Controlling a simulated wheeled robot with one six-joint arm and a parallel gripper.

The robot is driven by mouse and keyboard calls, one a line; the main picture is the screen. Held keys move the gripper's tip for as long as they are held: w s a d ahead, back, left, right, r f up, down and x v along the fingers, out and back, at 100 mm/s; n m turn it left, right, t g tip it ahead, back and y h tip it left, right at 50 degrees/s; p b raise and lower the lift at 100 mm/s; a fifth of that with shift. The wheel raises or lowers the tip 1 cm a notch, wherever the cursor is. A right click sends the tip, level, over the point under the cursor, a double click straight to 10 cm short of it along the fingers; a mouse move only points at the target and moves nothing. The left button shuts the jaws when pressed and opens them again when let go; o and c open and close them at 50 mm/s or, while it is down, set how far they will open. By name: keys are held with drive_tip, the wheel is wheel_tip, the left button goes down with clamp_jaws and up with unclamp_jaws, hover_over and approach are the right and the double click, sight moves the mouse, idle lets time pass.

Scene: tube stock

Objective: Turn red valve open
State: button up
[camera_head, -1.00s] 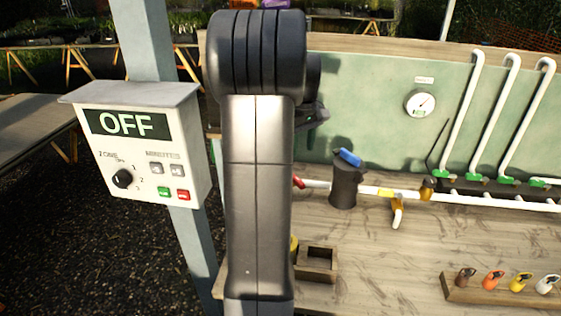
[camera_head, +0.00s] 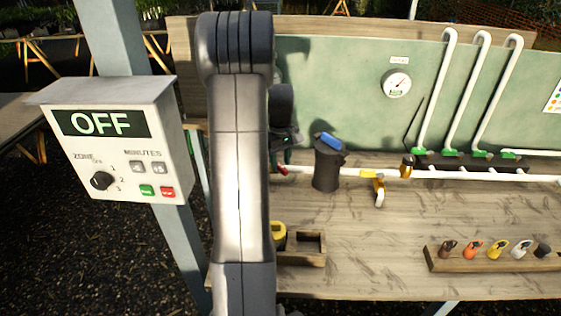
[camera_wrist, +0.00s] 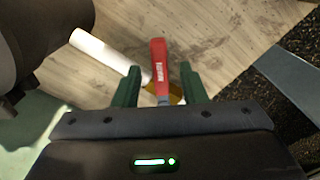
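The red valve handle (camera_wrist: 158,68) carries small white lettering and stands between the two green fingers of my gripper (camera_wrist: 161,74) in the wrist view. A gap shows on each side of the handle, so my gripper is open and not touching it at the sides. A brass-coloured valve part (camera_wrist: 176,94) shows beside the handle's lower end, partly hidden by the gripper. In the head view a bit of the red handle (camera_head: 282,170) shows just right of my arm, left of the dark canister. My arm hides most of the gripper there.
A dark canister with a blue top (camera_head: 327,168) stands close right of the red handle. White pipe (camera_wrist: 97,54) runs beside the valve. A yellow-handled valve (camera_head: 379,187) is further right. A control box (camera_head: 118,150) reading OFF is at left. The front bench is mostly clear.

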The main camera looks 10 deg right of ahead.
drive_tip(key=shift+f, duration=0.5)
clamp_jaws()
drive_tip(key=shift+d, duration=0.1)
drive_tip(key=shift+w+d+n, duration=0.55)
drive_tip(key=shift+w+n, duration=0.1)
drive_tip(key=shift+n, duration=1)
drive_tip(key=shift+w+d+n, duration=0.5)
drive_tip(key=shift+w+n, duration=0.2)
drive_tip(key=shift+n, duration=0.9)
drive_tip(key=shift+w+d+n, duration=0.55)
drive_tip(key=shift+w+n, duration=0.1)
drive_tip(key=shift+n, duration=1)
drive_tip(key=shift+r, duration=0.1)
